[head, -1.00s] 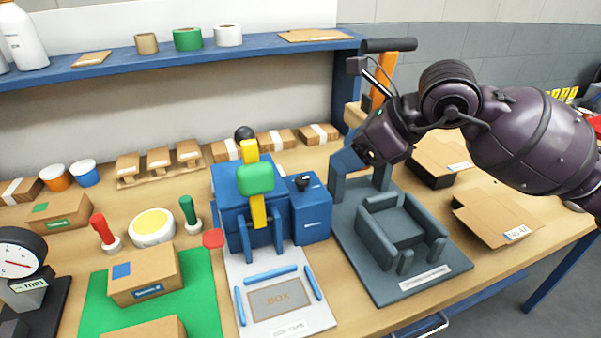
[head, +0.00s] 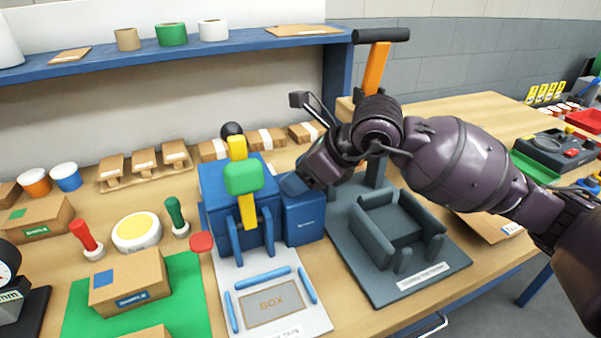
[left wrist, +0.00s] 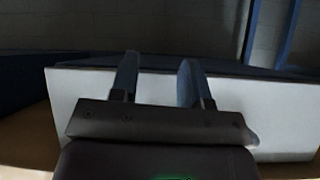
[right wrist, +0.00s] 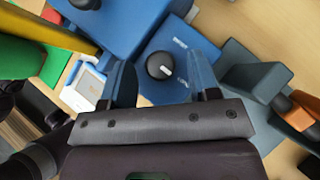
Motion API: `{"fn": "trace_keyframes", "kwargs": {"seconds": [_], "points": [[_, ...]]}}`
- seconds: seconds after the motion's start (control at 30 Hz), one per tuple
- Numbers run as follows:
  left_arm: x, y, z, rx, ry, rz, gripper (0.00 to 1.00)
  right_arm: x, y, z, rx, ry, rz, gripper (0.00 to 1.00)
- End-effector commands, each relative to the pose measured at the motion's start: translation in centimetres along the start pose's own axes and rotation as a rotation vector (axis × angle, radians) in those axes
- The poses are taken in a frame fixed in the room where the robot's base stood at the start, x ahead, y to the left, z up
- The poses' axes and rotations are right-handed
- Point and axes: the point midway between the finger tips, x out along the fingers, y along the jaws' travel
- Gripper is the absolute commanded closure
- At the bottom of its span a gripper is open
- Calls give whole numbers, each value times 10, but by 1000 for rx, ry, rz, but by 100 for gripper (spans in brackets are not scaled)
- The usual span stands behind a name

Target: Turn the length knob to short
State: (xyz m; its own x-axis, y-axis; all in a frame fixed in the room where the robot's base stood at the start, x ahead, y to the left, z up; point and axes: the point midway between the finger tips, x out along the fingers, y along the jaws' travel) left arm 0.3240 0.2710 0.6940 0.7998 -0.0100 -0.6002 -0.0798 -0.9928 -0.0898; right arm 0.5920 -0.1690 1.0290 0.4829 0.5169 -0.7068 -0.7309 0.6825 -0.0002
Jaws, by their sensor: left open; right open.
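The length knob (right wrist: 160,66) is a small black dial with a white pointer mark on top of a blue box (right wrist: 183,55). In the head view this box (head: 303,218) is the side unit of the blue tape machine (head: 230,200), and my gripper hides the knob there. My right gripper (head: 293,184) is open just above the box. In the right wrist view its fingers (right wrist: 160,78) stand to either side of the knob; I cannot tell whether they touch it. My left gripper (left wrist: 158,72) is open and empty in front of a pale panel, outside the head view.
A grey fixture with an orange, black-handled lever (head: 376,68) stands right of the machine. Yellow and green parts (head: 243,177) rise on the machine's front. Small boxes (head: 130,282), stamps and cartons crowd the bench's left. A blue shelf (head: 180,58) runs behind.

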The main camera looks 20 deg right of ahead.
Motion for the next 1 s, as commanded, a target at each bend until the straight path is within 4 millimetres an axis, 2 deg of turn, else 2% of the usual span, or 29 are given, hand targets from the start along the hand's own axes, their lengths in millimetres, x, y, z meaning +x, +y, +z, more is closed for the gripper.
{"fn": "trace_keyframes", "kwargs": {"seconds": [0.1, 0.4, 0.8, 1.0], "points": [[0, 0, -1, -2, 3, 0, 57, 0, 0, 0, 0, 0, 0, 46], [1, 3, -1, -14, 2, -2, 57, 0, 0, 0, 0, 1, 0, 92], [1, 4, 15, -16, -28, -2, 57, 2, -3, -2, -107, 7, 112, 92], [1, 2, 15, -5, -26, 0, 57, 2, -4, -2, -173, 5, 176, 92]]}}
